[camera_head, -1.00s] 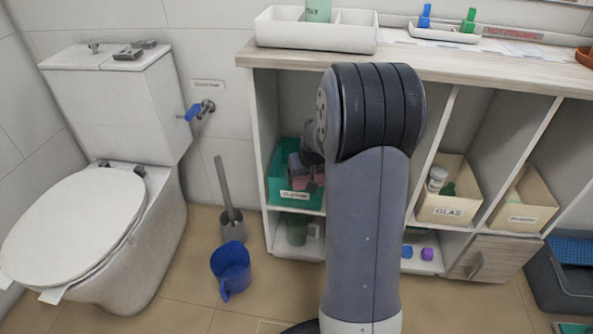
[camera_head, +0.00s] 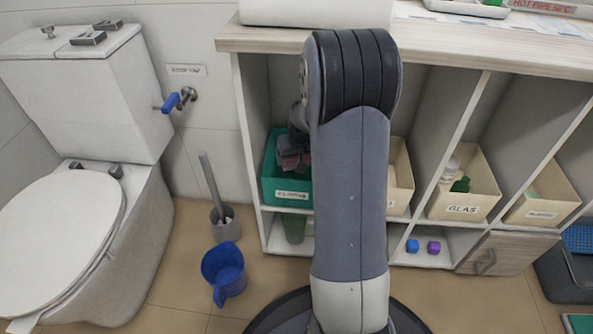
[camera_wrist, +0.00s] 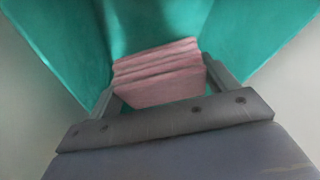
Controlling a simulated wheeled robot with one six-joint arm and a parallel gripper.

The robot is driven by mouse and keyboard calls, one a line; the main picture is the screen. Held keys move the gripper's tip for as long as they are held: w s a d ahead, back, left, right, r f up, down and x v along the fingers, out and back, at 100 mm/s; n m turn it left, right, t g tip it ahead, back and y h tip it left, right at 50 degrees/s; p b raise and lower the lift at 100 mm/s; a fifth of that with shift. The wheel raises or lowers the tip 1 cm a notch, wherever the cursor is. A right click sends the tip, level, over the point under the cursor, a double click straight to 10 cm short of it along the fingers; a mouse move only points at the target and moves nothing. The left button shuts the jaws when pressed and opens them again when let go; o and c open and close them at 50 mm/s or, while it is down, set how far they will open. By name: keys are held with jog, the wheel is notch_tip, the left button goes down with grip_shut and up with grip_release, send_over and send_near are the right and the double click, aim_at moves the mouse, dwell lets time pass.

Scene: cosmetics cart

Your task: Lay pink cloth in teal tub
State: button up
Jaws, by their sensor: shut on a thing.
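The teal tub (camera_head: 287,196) stands on the left shelf compartment, with a label on its front. It fills much of the wrist view (camera_wrist: 50,35). The folded pink cloth (camera_wrist: 160,75) lies between the two fingers of my gripper (camera_wrist: 160,88), which is shut on it. In the wrist view the tub's teal walls are around and beyond the cloth. In the head view the cloth (camera_head: 291,157) and my gripper (camera_head: 296,148) show at the tub's opening, partly hidden by my arm. Whether the cloth touches the tub floor cannot be told.
The shelf's divider and countertop (camera_head: 420,45) enclose the tub closely. A bin marked GLAS (camera_head: 461,209) stands to the right. A blue pitcher (camera_head: 224,272), a toilet brush (camera_head: 224,222) and a toilet (camera_head: 80,200) are to the left. A green cup sits below the tub.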

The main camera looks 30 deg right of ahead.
jog(key=shift+f+b, duration=0.95)
jog(key=shift+f, duration=1.3)
jog(key=shift+f+b, duration=0.45)
jog(key=shift+f, duration=0.15)
jog(key=o, duration=0.7)
jog(key=shift+c, duration=0.2)
jog(key=d+p+v, duration=0.1)
jog(key=p+v, duration=0.4)
jog(key=v, duration=0.8)
jog(key=shift+a+p, duration=0.4)
jog(key=shift+w+r, duration=0.1)
jog(key=shift+w, duration=0.05)
